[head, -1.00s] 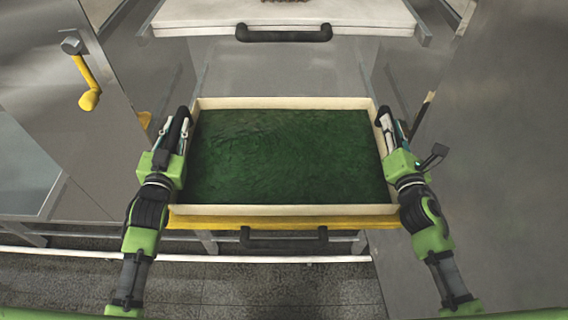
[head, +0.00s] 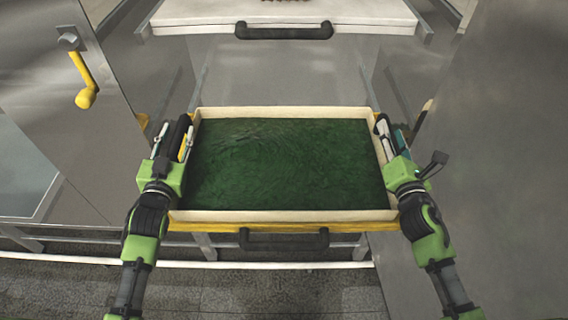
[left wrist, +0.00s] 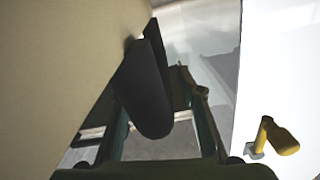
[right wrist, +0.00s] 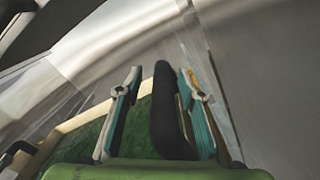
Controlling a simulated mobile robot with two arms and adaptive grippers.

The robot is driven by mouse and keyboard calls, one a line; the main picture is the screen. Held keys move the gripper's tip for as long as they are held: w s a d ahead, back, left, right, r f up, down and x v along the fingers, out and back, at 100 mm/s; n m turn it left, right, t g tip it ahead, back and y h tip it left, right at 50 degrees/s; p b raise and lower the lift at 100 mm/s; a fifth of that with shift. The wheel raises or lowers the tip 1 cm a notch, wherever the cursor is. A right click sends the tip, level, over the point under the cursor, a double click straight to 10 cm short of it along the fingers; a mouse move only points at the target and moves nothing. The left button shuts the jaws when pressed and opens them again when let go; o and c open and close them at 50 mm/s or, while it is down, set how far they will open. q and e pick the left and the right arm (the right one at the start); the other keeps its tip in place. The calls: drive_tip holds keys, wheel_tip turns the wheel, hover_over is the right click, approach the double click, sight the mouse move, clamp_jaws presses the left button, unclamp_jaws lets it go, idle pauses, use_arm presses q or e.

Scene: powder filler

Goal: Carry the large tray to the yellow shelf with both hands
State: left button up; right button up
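The large tray (head: 285,216) has a cream rim and a green filling. It lies level over the yellow shelf (head: 200,227), whose front edge shows just below it; most of the shelf is hidden. My left gripper (head: 172,142) is open at the tray's left side, its fingers apart on either side of the black handle (left wrist: 142,92). My right gripper (head: 393,138) is open at the right side. In the right wrist view, the black handle (right wrist: 166,112) stands between its parted fingers, with gaps on both sides.
A white drawer-like panel with a black handle (head: 284,31) is above and behind the tray. A yellow lever (head: 85,88) sticks out from a metal panel at left. A grey panel (head: 500,150) stands close to my right arm. A black handle (head: 284,239) is below the shelf.

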use_arm(q)
drive_tip(key=shift+f, duration=0.1)
use_arm(e)
drive_tip(key=shift+w, duration=0.1)
use_arm(q)
drive_tip(key=shift+s, duration=0.2)
use_arm(e)
drive_tip(key=shift+f, duration=0.15)
use_arm(q)
drive_tip(key=s, duration=1.1)
drive_tip(key=shift+s, duration=0.3)
use_arm(e)
drive_tip(key=s, duration=1.2)
use_arm(q)
drive_tip(key=shift+s, duration=0.1)
use_arm(e)
drive_tip(key=shift+s, duration=0.1)
